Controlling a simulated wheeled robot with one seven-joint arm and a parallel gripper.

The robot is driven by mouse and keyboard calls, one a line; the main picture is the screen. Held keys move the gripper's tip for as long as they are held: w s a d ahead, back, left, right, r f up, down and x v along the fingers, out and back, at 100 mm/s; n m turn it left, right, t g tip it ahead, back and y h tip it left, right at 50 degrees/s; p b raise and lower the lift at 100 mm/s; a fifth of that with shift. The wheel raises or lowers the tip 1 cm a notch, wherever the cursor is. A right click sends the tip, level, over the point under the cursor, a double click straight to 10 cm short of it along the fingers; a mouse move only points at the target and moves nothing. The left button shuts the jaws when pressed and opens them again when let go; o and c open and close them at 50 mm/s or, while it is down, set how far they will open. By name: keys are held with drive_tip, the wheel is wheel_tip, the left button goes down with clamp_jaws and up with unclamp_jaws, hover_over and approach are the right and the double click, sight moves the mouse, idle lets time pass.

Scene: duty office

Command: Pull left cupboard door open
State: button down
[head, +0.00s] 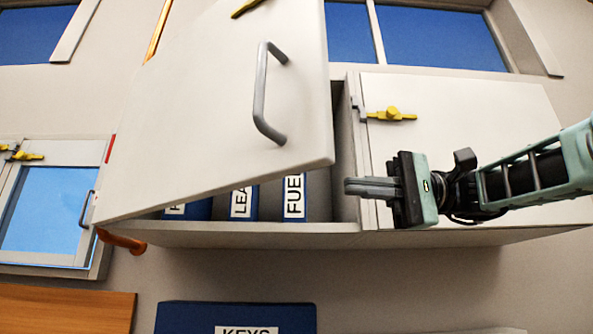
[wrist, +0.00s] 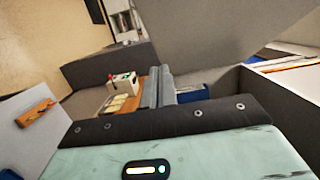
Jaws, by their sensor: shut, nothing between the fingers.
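The left cupboard door (head: 215,110) is white and stands swung out from the cupboard, partly open. Its grey bar handle (head: 262,95) is on the door's right part, with nothing holding it. My gripper (head: 348,187) is shut and empty, to the right of the open door's lower right corner and in front of the cupboard's middle divider. It is apart from the handle. In the wrist view the closed fingers (wrist: 159,88) show, with a large pale panel above them that I take to be the door.
Blue binders (head: 295,197) stand inside the opened cupboard. The right cupboard door (head: 450,125) is closed, with a yellow latch (head: 391,114) at its upper left. A small window-like door (head: 45,215) is at the far left. A blue KEYS box (head: 235,317) is below.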

sight(296, 174)
drive_tip(key=s+a+p, duration=0.4)
drive_tip(key=a+p, duration=0.1)
drive_tip(key=a, duration=0.5)
drive_tip(key=shift+s, duration=0.2)
drive_tip(key=shift+a, duration=0.1)
